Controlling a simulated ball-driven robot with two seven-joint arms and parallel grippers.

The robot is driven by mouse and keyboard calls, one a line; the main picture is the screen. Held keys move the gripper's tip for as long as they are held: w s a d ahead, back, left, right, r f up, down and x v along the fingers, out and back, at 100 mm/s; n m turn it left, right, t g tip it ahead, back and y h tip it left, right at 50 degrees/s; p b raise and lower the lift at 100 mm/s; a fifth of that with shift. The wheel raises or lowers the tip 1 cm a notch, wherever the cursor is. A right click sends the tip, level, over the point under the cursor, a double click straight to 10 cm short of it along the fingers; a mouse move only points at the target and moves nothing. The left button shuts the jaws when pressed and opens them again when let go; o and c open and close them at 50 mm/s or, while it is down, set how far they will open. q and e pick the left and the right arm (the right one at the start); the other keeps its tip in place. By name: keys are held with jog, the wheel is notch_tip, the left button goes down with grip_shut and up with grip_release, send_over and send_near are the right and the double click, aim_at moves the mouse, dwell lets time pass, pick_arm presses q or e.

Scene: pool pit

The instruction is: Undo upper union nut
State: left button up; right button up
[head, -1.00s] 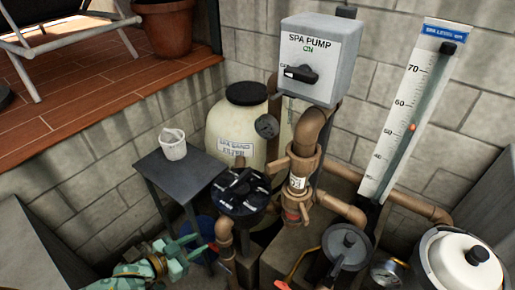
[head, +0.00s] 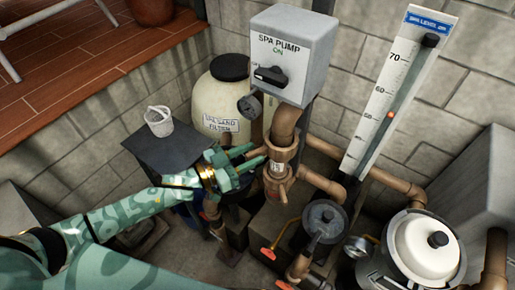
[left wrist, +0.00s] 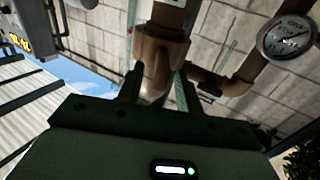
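The upper union nut (head: 279,154) is a brown ring on the vertical pipe below the SPA PUMP box. Beneath it sits a labelled brown valve body (head: 276,174). My left gripper (head: 256,156) reaches in from the left, its two green fingers spread and pointing at the nut. In the left wrist view the fingers (left wrist: 158,92) are apart, with the brown fitting (left wrist: 158,52) just ahead of and partly between them. I cannot tell whether they touch it. My right gripper is not in view.
The SPA PUMP box (head: 291,55) hangs just above. The sand filter tank (head: 222,100) stands behind my left gripper, and a small table with a white bucket (head: 159,122) is to the left. A scale board (head: 398,95) and pump lid (head: 425,247) are to the right.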

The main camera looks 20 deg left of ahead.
aim_at(274, 149)
pick_arm(q)
jog(key=shift+x, duration=1.25)
grip_shut()
